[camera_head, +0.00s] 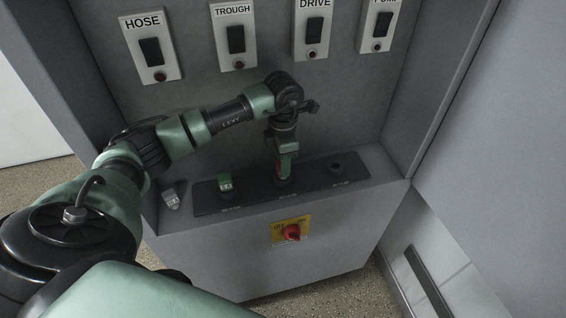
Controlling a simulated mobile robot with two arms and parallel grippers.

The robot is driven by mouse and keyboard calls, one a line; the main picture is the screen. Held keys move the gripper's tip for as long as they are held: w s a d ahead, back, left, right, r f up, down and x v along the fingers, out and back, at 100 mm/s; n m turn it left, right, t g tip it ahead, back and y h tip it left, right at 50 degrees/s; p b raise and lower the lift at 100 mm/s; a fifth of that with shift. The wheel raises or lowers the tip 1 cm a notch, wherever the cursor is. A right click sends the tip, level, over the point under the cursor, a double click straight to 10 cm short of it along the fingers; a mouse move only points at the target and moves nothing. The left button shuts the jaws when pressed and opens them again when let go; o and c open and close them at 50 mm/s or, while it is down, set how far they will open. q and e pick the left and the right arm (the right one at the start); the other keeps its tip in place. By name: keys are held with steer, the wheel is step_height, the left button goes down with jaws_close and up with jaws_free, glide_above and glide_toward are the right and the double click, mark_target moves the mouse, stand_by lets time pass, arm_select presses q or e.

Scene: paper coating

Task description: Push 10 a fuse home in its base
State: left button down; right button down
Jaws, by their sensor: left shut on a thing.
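My left gripper (284,172) points down at the middle of three fuse bases on the dark strip (309,181). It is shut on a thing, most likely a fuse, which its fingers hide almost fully. The middle base (283,184) shows just below the fingertips. I cannot tell how deep the held thing sits in it. A green fuse (225,182) stands upright in the left base. The right base (336,168) is dark and looks empty. The labels under the bases are too small to read. My right gripper is not in view.
A grey fuse-like piece (171,199) sits on the ledge left of the strip. Switches marked HOSE (151,51), TROUGH (236,39) and DRIVE (312,29) are on the back panel. A red knob (291,232) on a yellow plate sticks out in front. Cabinet walls close both sides.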

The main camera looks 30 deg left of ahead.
arm_select(q)
steer(key=shift+f+b, duration=0.35)
steer(key=shift+f, duration=0.2)
steer(key=c, duration=1.1)
jaws_free()
steer(key=shift+o, duration=0.2)
step_height(320, 180, up, 7)
steer(key=shift+b, duration=0.85)
steer(key=shift+r, duration=0.45)
